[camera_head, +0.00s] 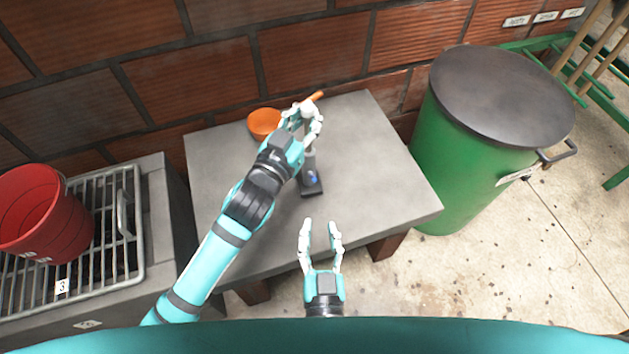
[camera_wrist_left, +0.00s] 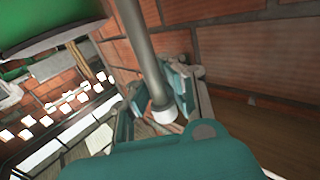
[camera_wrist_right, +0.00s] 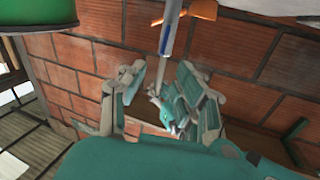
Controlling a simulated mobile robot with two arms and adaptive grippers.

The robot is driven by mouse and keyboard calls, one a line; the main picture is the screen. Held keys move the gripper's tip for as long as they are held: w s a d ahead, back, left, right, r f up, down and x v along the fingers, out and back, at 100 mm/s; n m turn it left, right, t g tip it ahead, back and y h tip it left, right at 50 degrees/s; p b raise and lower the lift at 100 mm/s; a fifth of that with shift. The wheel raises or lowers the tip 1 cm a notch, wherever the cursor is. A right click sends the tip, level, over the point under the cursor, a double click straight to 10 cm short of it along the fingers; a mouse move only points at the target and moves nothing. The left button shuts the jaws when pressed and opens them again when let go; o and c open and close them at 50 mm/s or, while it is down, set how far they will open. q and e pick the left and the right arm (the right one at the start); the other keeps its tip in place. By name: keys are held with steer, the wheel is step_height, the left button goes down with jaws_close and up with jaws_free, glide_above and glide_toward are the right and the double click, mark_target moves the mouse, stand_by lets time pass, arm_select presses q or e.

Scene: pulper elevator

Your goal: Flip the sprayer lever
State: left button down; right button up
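The sprayer stands on the grey table with a dark base and a blue mark (camera_head: 312,181). A short orange bar (camera_head: 316,96), perhaps its lever, sticks out just beyond my left gripper (camera_head: 306,110). That gripper is at the sprayer's upper part and hides much of it. In the left wrist view a grey tube (camera_wrist_left: 145,50) runs down between its fingers; whether they grip anything is unclear. The right wrist view shows a slim post with blue (camera_wrist_right: 168,40) and an orange part (camera_wrist_right: 190,9).
An orange bowl (camera_head: 263,123) sits on the table (camera_head: 381,180), left of the left gripper. A brick wall (camera_head: 310,50) rises behind. A green barrel (camera_head: 460,150) with a dark lid stands right. A red bucket (camera_head: 42,218) sits on a metal grate at left. The table's right side is clear.

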mark_target(313, 177)
steer(key=w, duration=1.1)
steer(key=shift+w+a, duration=0.35)
steer(key=shift+a, duration=0.05)
steer(key=shift+r, duration=0.1)
jaws_close()
